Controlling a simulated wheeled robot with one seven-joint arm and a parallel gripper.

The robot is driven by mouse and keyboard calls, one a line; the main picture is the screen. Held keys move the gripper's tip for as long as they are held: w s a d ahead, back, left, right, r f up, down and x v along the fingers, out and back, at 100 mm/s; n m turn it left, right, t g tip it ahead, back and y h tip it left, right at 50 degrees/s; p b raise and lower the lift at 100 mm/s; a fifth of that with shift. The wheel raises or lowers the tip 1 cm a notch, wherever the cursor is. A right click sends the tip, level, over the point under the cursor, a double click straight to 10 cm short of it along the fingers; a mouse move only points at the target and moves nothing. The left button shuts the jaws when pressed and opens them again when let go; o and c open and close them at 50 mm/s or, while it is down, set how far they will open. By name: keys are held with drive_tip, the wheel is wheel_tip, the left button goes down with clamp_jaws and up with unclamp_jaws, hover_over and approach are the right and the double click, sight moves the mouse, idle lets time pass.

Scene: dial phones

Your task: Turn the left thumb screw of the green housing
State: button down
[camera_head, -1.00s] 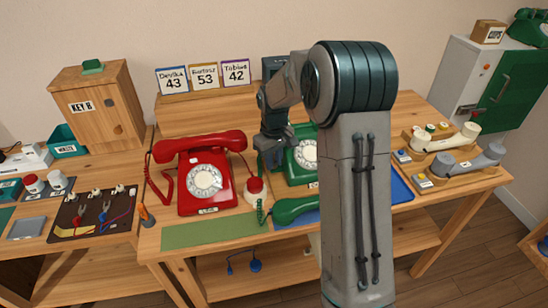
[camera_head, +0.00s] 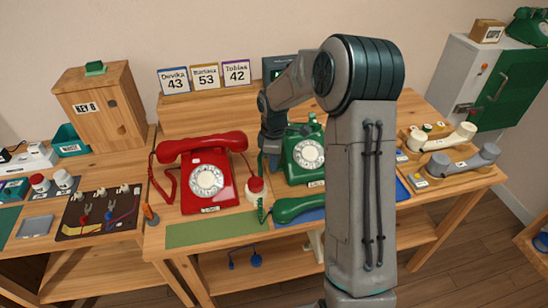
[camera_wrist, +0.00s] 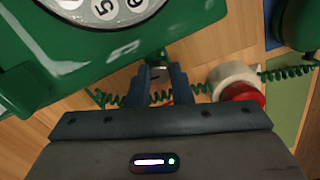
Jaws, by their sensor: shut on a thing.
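The green housing (camera_head: 316,176) is a green dial phone body behind my arm. It fills the upper left of the wrist view (camera_wrist: 60,52), with part of its white dial (camera_wrist: 112,8). My gripper (camera_wrist: 160,72) is at the housing's edge, on its left side in the head view (camera_head: 272,150). The two dark blue fingers are close together, shut on a small part at that edge, apparently the left thumb screw. The fingers hide most of it, so its angle cannot be told.
A white jar with a red lid (camera_head: 255,188) stands close by my gripper; it also shows in the wrist view (camera_wrist: 238,82). A green handset (camera_head: 300,208) lies in front, its coiled cord (camera_wrist: 200,90) passing the fingers. A red phone (camera_head: 208,180) stands left.

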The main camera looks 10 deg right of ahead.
drive_tip(key=shift+n, duration=0.4)
drive_tip(key=c, duration=1.3)
unclamp_jaws()
wheel_tip(320, 180, up, 14)
drive_tip(key=shift+p, duration=0.35)
drive_tip(key=shift+f, duration=0.1)
